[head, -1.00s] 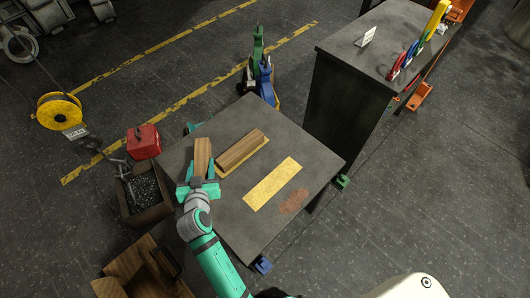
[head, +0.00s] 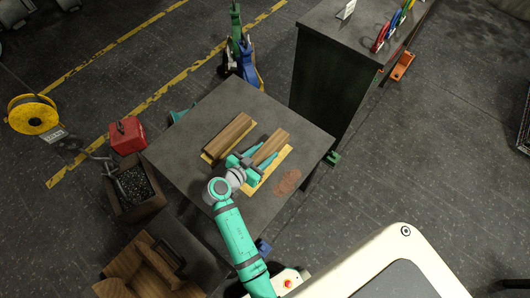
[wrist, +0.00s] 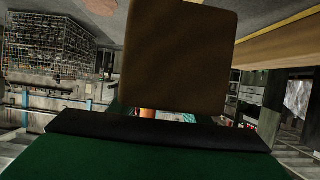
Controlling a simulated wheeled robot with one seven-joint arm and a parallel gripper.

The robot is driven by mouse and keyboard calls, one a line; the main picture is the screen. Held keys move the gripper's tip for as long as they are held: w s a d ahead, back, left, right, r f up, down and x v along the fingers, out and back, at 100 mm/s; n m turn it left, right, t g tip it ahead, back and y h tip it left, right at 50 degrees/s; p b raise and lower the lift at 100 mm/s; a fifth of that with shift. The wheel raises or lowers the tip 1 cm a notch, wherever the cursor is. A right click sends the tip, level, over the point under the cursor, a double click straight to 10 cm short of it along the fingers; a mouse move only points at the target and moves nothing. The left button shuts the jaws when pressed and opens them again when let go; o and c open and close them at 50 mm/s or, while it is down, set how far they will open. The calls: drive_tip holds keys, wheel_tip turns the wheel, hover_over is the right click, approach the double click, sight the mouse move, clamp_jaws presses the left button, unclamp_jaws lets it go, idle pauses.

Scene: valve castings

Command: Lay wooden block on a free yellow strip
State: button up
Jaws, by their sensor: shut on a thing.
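My gripper (head: 252,159) is shut on one end of a brown wooden block (head: 272,145). The block lies lengthwise over the right yellow strip (head: 254,186), whose near end and right edge show past it. I cannot tell if the block touches the strip or is just above it. In the wrist view the block's end (wrist: 180,55) fills the upper middle. A second wooden block (head: 228,134) rests on the left yellow strip (head: 208,158), which shows as a thin border.
The dark table (head: 185,140) has a rusty stain (head: 287,182) right of the right strip. A red box (head: 127,135) and a crate of dark bits (head: 133,187) stand left of the table. A tall dark cabinet (head: 335,75) stands behind at right.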

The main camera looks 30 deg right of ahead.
drive_tip(key=shift+s+d, duration=0.1)
drive_tip(key=shift+d, duration=0.05)
drive_tip(key=shift+r, duration=0.1)
drive_tip(key=shift+f, duration=3.25)
drive_tip(key=shift+f, duration=0.2)
drive_tip(key=o, duration=1.5)
drive_tip(key=shift+f, duration=0.1)
